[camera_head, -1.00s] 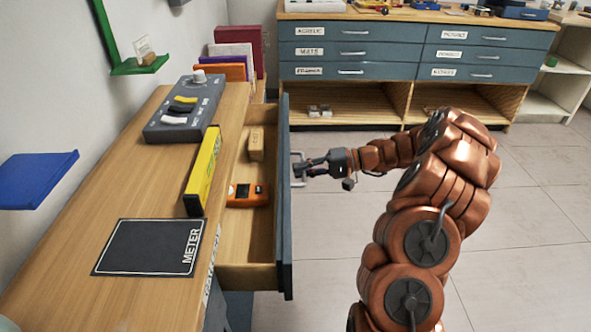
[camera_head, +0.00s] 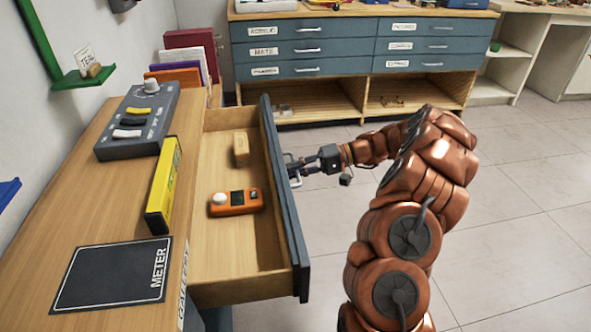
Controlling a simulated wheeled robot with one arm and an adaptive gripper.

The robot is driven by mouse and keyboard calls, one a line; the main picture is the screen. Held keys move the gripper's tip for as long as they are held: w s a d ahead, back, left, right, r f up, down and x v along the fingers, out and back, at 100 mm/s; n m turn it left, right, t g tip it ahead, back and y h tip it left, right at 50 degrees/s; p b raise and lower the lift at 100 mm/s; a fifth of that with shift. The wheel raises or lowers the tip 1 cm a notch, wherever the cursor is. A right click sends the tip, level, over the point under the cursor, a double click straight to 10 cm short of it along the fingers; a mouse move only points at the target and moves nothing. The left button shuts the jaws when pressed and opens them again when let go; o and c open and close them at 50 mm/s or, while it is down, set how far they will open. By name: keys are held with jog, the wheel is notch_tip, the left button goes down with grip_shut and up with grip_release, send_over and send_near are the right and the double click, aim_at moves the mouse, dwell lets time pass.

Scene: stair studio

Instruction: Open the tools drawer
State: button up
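The drawer (camera_head: 232,278) is pulled well out of the wooden cabinet on the left. Its dark blue-grey front faces right. An orange device (camera_head: 240,203) with a pale round end and a small wooden block (camera_head: 241,149) lie inside it. My gripper (camera_head: 294,172) is at the outer side of the drawer front, at its handle. The fingers and handle overlap and are small, so I cannot tell how firmly they close on it. The label on the cabinet's front edge is only partly readable.
On the cabinet top are a grey control box (camera_head: 140,120), a yellow level (camera_head: 163,185) and a black mat (camera_head: 112,275) marked METER. A blue-grey drawer unit (camera_head: 350,45) stands at the back. The tiled floor (camera_head: 510,230) on the right is clear.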

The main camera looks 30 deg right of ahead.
jog(key=o, duration=0.4)
jog(key=shift+v, duration=5.9)
jog(key=shift+d, duration=0.1)
